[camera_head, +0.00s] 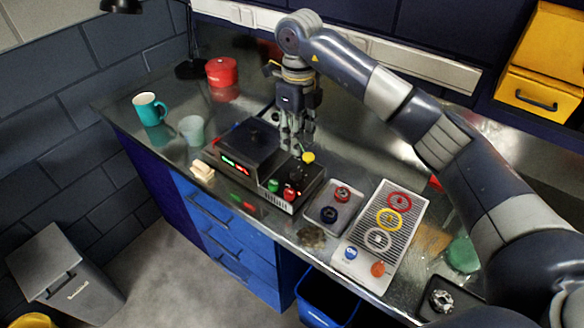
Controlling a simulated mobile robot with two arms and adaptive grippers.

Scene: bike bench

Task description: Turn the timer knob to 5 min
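A dark box-shaped device (247,147) stands on the bench with a lit green and red display (236,165) on its front left. Its right-hand panel carries a green button (273,185), a red button (290,194) and a yellow round part (308,157). My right gripper (297,149) points down over this panel, its fingertips close beside the yellow part. The fingers cover part of the panel, and I cannot make out the timer knob or its marks. Whether the fingertips touch anything is unclear. My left gripper is not in view.
To the right are a tray (325,226) with small round parts and a grey ribbed board (363,258) with coloured rings. A teal mug (150,109), a glass (192,131) and a red tin (222,72) stand at the left. A black lamp stands behind.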

